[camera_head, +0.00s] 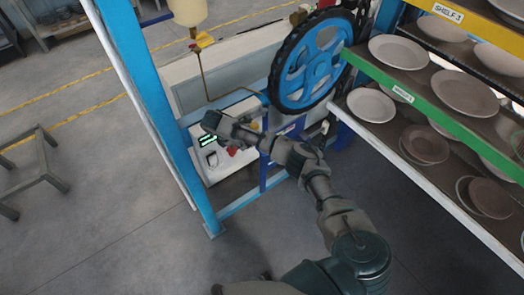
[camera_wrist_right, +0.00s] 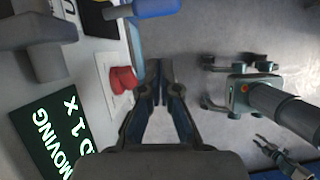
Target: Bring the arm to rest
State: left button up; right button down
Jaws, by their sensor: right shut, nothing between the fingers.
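My right arm reaches up from the bottom right of the head view to a white control box (camera_head: 218,168). My right gripper (camera_wrist_right: 157,84) is shut and empty in the wrist view. In the head view its hand is seen from behind above the box, and its fingertips are hard to make out. A red button (camera_wrist_right: 123,79) lies just left of the fingertips in the wrist view; I cannot tell whether they touch it. A dark display (camera_wrist_right: 48,135) with green text reads "MOVING". My left gripper (camera_wrist_right: 264,146) shows small at the lower right of the wrist view, its fingers apart.
A blue upright post (camera_head: 165,120) stands left of the box. A blue wheel (camera_head: 308,65) with a black rim is above my right arm. Shelves with several plates and a green edge (camera_head: 430,115) stand to the right. A grey stool (camera_head: 40,170) is far left, with open floor between.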

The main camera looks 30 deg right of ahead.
dwell(0.5)
jog(key=s+a+f+m+y+b, duration=0.1)
jog(key=s+a+f+m, duration=0.1)
jog(key=f, duration=0.9)
jog(key=s+a+f+m+y+b, duration=0.1)
jog(key=s+f+m+y, duration=0.1)
jog(key=f, duration=0.9)
jog(key=s+f+m+t+y+b, duration=0.1)
jog(key=s+f+m, duration=0.1)
jog(key=s+f, duration=0.55)
jog(key=s+f+m, duration=0.2)
jog(key=s+f, duration=0.2)
jog(key=f, duration=0.7)
jog(key=s+f+m+y+b, duration=0.1)
jog(key=s+f+m, duration=0.1)
jog(key=s+f, duration=0.55)
jog(key=s+f+m, duration=0.1)
jog(key=s+f, duration=0.3)
jog(key=s, duration=0.6)
jog(key=s+f+m, duration=0.2)
jog(key=s+f, duration=0.1)
jog(key=s, duration=0.8)
jog(key=s+f+m+b, duration=0.1)
jog(key=s+f+m, duration=0.1)
jog(key=s, duration=0.9)
jog(key=shift+s+a+f, duration=0.3)
jog(key=shift+s+f, duration=0.1)
jog(key=shift+f, duration=0.35)
